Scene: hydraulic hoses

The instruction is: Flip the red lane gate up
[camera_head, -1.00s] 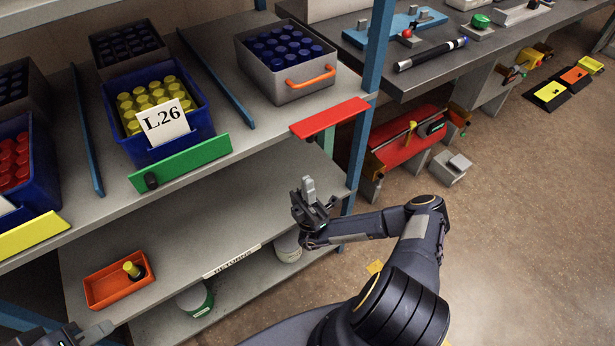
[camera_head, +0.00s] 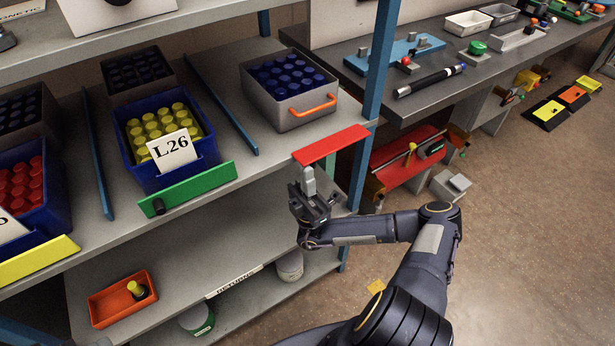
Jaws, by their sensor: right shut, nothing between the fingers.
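The red lane gate (camera_head: 331,145) is a flat red bar at the front edge of the upper shelf, in front of the grey bin of blue-capped bottles. It looks lowered; its exact tilt is hard to tell. My right gripper (camera_head: 308,181) is shut and empty, fingers pointing up. Its tips are just below the gate's left end in the picture; I cannot tell whether they touch it.
A grey bin (camera_head: 290,110) with an orange handle stands behind the gate. A blue post (camera_head: 377,70) rises right of the gate. A green gate (camera_head: 188,189) and a yellow gate (camera_head: 38,259) are further left. The lower shelf holds an orange tray (camera_head: 108,321).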

